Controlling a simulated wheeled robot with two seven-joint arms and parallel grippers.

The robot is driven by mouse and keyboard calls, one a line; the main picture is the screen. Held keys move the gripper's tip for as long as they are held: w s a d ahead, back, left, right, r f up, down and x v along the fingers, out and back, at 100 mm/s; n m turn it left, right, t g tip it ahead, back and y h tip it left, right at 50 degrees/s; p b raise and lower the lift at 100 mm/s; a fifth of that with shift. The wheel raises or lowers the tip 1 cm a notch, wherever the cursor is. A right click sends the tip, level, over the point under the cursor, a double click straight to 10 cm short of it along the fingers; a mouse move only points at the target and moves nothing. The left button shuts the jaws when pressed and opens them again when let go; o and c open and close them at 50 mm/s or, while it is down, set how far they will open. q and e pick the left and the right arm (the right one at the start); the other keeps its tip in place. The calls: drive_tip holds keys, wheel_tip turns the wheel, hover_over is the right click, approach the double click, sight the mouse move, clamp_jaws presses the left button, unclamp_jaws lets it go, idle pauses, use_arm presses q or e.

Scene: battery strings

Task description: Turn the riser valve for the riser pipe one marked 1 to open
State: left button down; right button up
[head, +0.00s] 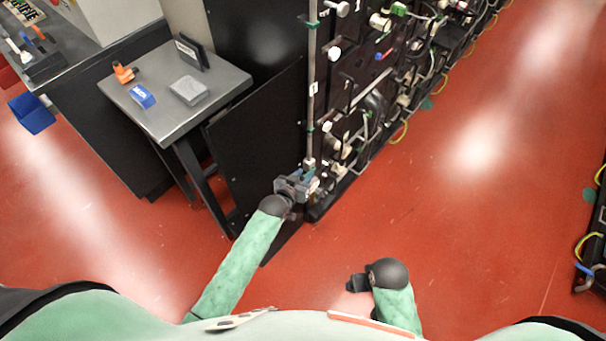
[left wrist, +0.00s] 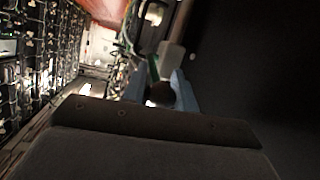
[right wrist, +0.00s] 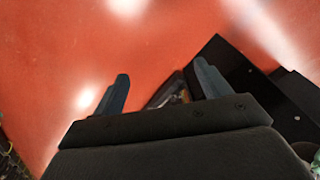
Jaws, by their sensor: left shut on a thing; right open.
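The grey riser pipe (head: 312,75) runs upright along the near end of the rack. A small white tag (head: 314,89) is on it; its mark is too small to read. My left gripper (head: 303,181) is at the foot of this pipe, shut on the riser valve, which is mostly hidden by the fingers. In the left wrist view a dark rounded part of the riser valve (left wrist: 160,94) sits between the blue-grey fingers, just below the pipe end (left wrist: 172,60). The valve's handle angle cannot be told. My right gripper (head: 357,283) is open and empty above the red floor.
The black rack (head: 345,95) with cables and fittings stretches away to the upper right. The floor (head: 450,200) right of the rack is clear.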

use_arm(q)
drive_tip(key=shift+w+r+g+p, duration=0.1)
drive_tip(key=shift+r+g+p, duration=0.35)
drive_tip(key=shift+p, duration=0.6)
drive_tip(key=p, duration=0.2)
drive_tip(key=g+y+p, duration=0.1)
drive_tip(key=p, duration=0.1)
drive_tip(key=shift+w+d+r+g, duration=0.2)
drive_tip(key=shift+r+g, duration=0.05)
drive_tip(key=shift+r, duration=0.1)
drive_tip(key=shift+p, duration=0.4)
use_arm(e)
drive_tip(key=s+d+f, duration=0.2)
drive_tip(key=f, duration=1)
drive_tip(key=s+d+f, duration=0.1)
drive_tip(key=s+f, duration=0.1)
drive_tip(key=f, duration=1.1)
drive_tip(key=shift+d+f+h, duration=0.25)
drive_tip(key=shift+d+h, duration=0.05)
drive_tip(key=shift+d, duration=0.05)
